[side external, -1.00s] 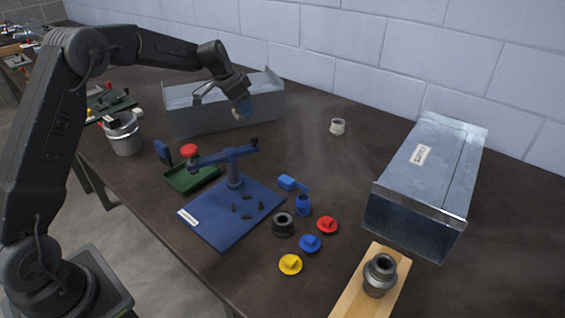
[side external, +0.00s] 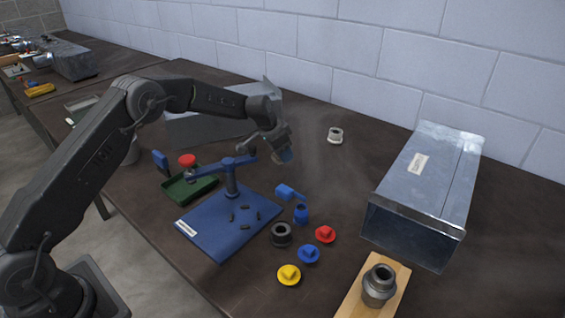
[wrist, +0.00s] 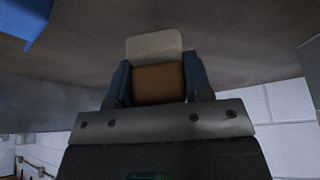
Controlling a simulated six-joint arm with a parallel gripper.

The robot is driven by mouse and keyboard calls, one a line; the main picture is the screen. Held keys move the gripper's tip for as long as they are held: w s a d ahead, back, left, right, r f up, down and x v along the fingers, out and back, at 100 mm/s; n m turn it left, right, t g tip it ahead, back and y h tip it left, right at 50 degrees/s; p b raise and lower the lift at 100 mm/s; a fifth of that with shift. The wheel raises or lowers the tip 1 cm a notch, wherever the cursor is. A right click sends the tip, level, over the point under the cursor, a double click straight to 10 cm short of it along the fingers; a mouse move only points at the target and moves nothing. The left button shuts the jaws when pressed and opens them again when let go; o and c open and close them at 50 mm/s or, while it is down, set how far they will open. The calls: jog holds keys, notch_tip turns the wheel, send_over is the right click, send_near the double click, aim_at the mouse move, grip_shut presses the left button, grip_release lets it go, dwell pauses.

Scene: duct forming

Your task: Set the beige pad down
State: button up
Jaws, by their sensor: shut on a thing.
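My gripper (side external: 284,156) hangs low over the dark table (side external: 335,185), behind the blue fixture. In the wrist view my gripper (wrist: 158,82) has its two blue fingers shut on a block with an orange-brown lower part and a beige pad (wrist: 154,45) at its outer end. In the side view the pad is too small and dark to make out, and I cannot tell whether it touches the table.
The blue fixture (side external: 230,240) with its lever stands left of my gripper, by a green tray (side external: 188,190). A grey sheet-metal duct (side external: 195,129) is behind. A larger duct (side external: 425,185) stands at right. A pale ring (side external: 335,135) is nearby. Table between is clear.

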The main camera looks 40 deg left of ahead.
aim_at(282, 171)
jog(key=shift+d+f, duration=0.1)
jog(key=shift+f, duration=1.9)
jog(key=o, duration=0.9)
jog(key=shift+f, duration=0.15)
jog(key=v, duration=1.2)
jog(key=shift+r, duration=0.2)
